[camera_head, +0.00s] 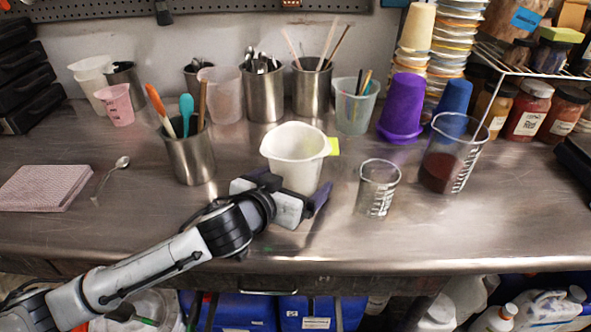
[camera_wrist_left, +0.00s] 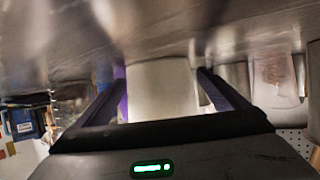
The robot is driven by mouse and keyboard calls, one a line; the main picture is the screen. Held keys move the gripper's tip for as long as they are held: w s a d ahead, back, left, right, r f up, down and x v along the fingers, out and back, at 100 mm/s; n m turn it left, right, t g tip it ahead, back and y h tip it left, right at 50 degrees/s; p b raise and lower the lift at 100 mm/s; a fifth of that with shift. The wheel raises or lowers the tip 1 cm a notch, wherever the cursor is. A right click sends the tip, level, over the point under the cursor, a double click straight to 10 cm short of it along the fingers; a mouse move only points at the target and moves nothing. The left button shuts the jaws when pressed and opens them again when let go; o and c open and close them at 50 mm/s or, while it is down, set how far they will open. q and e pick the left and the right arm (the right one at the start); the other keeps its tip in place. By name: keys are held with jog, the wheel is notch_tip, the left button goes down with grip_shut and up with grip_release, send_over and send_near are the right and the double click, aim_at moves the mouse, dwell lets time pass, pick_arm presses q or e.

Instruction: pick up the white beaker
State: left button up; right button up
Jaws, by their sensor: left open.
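The white beaker (camera_head: 296,150) stands upright on the steel counter, with a yellow-green tag at the right of its rim. My left gripper (camera_head: 293,186) is low at the beaker's near side, with its purple-grey fingers spread. In the left wrist view the beaker (camera_wrist_left: 162,92) fills the space between the two fingers of the open gripper (camera_wrist_left: 162,75). A gap shows beside the right finger; the left finger is close to the wall, and I cannot tell whether it touches. The lower front of the beaker is hidden by the gripper in the head view. My right gripper is not in view.
A steel cup of utensils (camera_head: 190,157) stands left of the beaker. A small glass beaker (camera_head: 378,187) and a larger one with dark red liquid (camera_head: 452,150) stand to the right. Containers line the back. The counter's front edge (camera_head: 420,265) is near; the front left counter is mostly clear.

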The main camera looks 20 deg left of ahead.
pick_arm(q)
jog(key=c, duration=1.6)
jog(key=shift+r, duration=0.15)
